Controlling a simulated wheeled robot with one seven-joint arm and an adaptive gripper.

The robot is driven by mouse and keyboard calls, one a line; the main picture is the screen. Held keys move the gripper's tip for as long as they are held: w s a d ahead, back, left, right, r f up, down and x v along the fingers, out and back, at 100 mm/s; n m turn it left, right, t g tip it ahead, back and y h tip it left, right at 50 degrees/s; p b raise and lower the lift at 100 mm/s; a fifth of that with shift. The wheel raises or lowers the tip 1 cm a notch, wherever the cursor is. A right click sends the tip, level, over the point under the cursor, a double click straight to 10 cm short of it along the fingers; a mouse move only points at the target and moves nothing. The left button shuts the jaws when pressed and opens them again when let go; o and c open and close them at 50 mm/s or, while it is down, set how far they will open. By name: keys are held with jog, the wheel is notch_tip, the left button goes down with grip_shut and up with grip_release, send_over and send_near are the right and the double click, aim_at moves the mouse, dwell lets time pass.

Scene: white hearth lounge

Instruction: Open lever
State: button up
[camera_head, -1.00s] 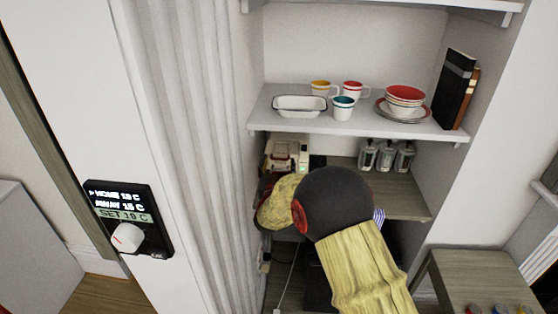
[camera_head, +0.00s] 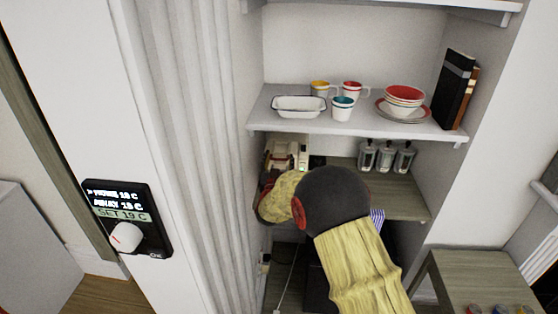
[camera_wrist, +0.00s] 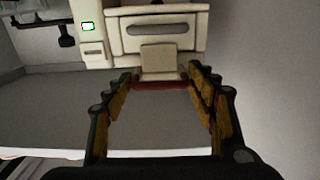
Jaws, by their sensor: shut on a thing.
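A cream machine (camera_head: 283,152) with a small green-lit display stands at the left of the lower shelf in the head view. In the wrist view the machine (camera_wrist: 158,32) shows a slotted front panel. A cream lever tab (camera_wrist: 160,60) juts out below the slot, with a dark red strip under it. My gripper (camera_wrist: 160,82) reaches the tab with one finger at each side and is shut on the lever. Finger contact is hard to make out.
Cups, bowls, a white dish (camera_head: 299,106) and books (camera_head: 453,90) stand on the shelf above. Several glass dispensers (camera_head: 385,157) stand right of the machine. A ribbed white wall (camera_head: 205,140) bounds the left. The shelf front (camera_wrist: 80,120) is bare in the wrist view.

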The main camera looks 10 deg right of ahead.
jog(key=c, duration=0.8)
jog(key=shift+r, duration=0.15)
